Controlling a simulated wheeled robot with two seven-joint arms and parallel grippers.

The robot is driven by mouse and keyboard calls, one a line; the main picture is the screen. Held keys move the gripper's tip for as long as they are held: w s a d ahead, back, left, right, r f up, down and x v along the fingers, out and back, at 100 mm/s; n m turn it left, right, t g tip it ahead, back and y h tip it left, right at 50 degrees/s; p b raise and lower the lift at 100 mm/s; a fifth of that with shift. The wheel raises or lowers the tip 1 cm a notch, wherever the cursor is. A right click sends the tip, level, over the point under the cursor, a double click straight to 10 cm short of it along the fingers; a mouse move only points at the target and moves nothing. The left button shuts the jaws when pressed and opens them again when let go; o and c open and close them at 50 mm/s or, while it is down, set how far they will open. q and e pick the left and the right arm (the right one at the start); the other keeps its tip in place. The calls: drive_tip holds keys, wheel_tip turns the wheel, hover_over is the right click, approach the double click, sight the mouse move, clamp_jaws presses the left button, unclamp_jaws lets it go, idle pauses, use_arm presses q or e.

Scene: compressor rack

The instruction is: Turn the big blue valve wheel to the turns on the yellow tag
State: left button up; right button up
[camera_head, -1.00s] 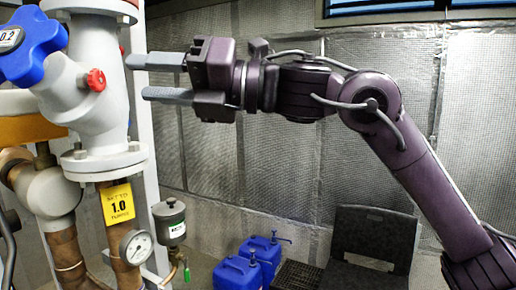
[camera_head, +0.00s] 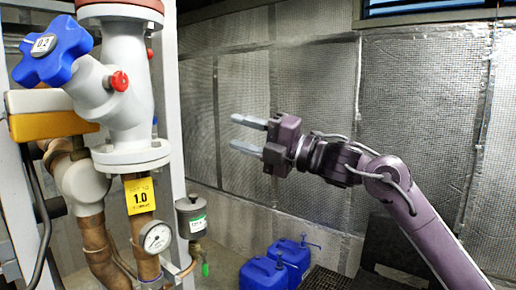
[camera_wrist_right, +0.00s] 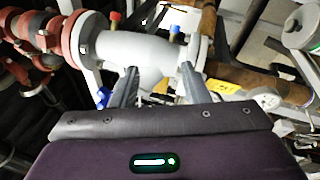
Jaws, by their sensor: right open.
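The big blue valve wheel (camera_head: 52,50) is a lobed knob at the upper left in the head view, on the grey valve body (camera_head: 125,100). Its white centre window shows small digits that look like 0.2. The yellow tag (camera_head: 139,196) hangs on the pipe below and reads 1.0; its smaller print is not legible. My right gripper (camera_head: 236,133) is open and empty, right of the valve and apart from it, fingers pointing left. In the right wrist view its open fingers (camera_wrist_right: 160,70) overlap the grey valve body (camera_wrist_right: 135,48) behind. My left gripper is not in view.
A red cap (camera_head: 120,81) sits on the valve body. A pressure gauge (camera_head: 156,237) and a grey canister (camera_head: 191,216) are below it. A white post (camera_head: 171,130) stands right of the valve. Blue jugs (camera_head: 264,274) are on the floor. Open space lies between post and gripper.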

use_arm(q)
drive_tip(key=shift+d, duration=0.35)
use_arm(e)
drive_tip(key=shift+w+d+f+m+t+h, duration=0.15)
drive_tip(key=shift+w+d+f+m+t, duration=0.25)
drive_tip(key=shift+w+f+m, duration=0.3)
drive_tip(key=shift+w+d+f+m+t+h, duration=0.15)
drive_tip(key=shift+w+d+f+m+t, duration=0.2)
drive_tip(key=shift+w+f, duration=0.4)
drive_tip(key=shift+s+f+g, duration=0.15)
drive_tip(key=shift+g, duration=0.1)
